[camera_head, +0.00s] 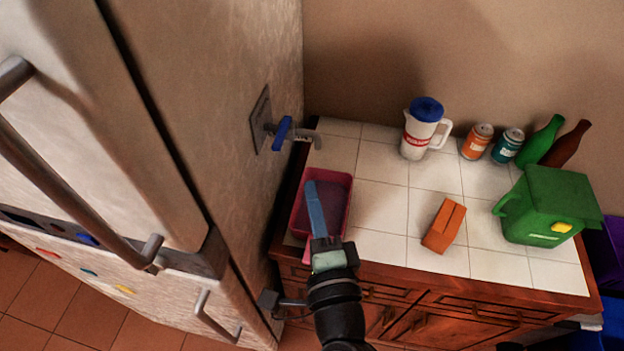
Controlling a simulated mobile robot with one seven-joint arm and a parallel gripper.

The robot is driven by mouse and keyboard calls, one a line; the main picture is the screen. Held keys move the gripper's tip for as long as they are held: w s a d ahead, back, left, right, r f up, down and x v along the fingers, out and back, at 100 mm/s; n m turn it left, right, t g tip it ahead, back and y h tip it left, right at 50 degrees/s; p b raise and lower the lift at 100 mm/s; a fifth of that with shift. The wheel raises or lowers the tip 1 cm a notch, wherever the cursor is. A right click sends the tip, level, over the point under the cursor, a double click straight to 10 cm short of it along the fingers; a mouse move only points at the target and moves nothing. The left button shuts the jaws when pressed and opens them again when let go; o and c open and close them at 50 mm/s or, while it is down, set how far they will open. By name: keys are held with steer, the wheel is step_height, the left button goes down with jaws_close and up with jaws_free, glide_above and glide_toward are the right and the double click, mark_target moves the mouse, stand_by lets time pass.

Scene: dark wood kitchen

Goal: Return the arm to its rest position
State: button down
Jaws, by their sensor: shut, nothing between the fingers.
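My arm (338,306) comes up from the bottom edge, black with a pale grey-green part at the wrist. My gripper (312,186) is the long blue-grey shape beyond it, with its fingers shut together and nothing visible between them. It points away from me, over the pink-red tray (345,191) at the left end of the counter. It hides part of the tray's inside. I cannot tell how far above the tray floor the fingertips are.
The white tiled counter (382,207) holds a jug (418,138), two cans (477,142), two bottles (541,144), an orange block (444,226) and a green container (543,207). The fridge (215,90) with handles stands close on the left. Counter space between tray and block is clear.

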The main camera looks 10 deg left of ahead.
step_height(320, 180, up, 28)
steer(key=w+n+t, duration=0.3)
steer(key=n+t, duration=0.2)
steer(key=n, duration=0.6)
steer(key=s+d+r+n+t+h, duration=0.1)
steer(key=s+r+h, duration=0.1)
steer(key=r, duration=0.4)
steer(key=s+d+r+n+t+h, duration=0.1)
steer(key=s+d+r+t, duration=0.1)
steer(key=r, duration=0.4)
steer(key=s+d+r+n+t+h, duration=0.1)
steer(key=s+r+t+h, duration=0.1)
steer(key=s+r, duration=0.2)
steer(key=shift+s+d+r+h, duration=0.25)
steer(key=shift+r+h, duration=0.05)
steer(key=shift+r, duration=0.65)
steer(key=shift+f, duration=0.15)
